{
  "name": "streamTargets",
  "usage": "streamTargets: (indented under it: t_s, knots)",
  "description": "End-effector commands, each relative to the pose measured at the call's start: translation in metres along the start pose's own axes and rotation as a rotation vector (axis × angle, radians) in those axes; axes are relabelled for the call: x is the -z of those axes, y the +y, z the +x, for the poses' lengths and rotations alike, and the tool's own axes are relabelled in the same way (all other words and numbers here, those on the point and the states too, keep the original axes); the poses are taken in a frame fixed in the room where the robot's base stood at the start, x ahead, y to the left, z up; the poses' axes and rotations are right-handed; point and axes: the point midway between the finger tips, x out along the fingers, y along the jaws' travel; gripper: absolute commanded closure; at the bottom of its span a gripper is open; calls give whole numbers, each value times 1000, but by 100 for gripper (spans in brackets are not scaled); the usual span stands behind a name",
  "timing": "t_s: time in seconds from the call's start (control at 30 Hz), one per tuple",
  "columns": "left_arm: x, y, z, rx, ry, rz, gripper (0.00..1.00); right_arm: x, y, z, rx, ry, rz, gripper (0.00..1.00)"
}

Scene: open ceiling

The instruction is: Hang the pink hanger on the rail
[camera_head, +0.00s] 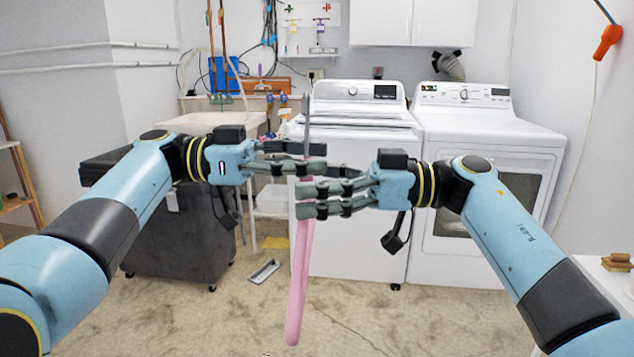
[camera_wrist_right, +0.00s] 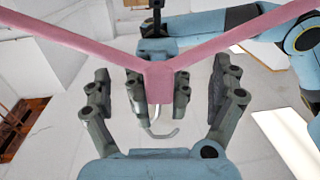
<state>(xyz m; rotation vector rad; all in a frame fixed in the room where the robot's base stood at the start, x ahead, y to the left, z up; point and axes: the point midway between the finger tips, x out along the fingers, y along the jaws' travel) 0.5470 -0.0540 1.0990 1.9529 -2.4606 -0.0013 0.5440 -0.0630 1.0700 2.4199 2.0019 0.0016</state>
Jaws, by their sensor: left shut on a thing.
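The pink hanger (camera_head: 298,285) hangs nearly edge-on in the head view, with its grey hook (camera_head: 307,105) upward. My left gripper (camera_head: 320,159) is shut on the hanger near its neck. My right gripper (camera_head: 302,198) is just below the left one, beside the hanger's body. In the right wrist view the hanger's pink neck and arms (camera_wrist_right: 159,72) cross in front of me. My right fingers (camera_wrist_right: 160,95) are spread wide, with the left gripper's fingers and the hook between them. I see no contact between right fingers and hanger. I cannot clearly identify the rail.
A dark wheeled bin (camera_head: 180,230) is at the left, with a grey tray (camera_head: 264,271) on the floor. White pipes (camera_head: 90,45) run along the left wall. The near floor is mostly clear.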

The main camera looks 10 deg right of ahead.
Motion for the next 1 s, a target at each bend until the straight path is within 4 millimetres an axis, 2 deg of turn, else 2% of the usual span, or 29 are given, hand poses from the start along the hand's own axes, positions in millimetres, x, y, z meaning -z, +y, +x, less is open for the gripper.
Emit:
streamTargets:
  t_s: [0.07,0.47,0.63,0.67,0.93,1.0]
  knots:
    - [0,0,0,0,0,0,100,0,0,0,0,0,0,20]
    - [1,0,0,-2,2,0,100,-1,0,0,-2,-2,-1,72]
    - [1,0,0,-1,2,0,100,-1,0,0,0,-3,-1,74]
    - [1,0,0,-1,2,0,100,-1,0,0,0,-3,-1,39]
    - [1,0,0,0,2,0,100,-1,0,0,0,-2,0,4]
    - [1,0,0,0,1,0,100,-1,0,0,0,-2,0,0]
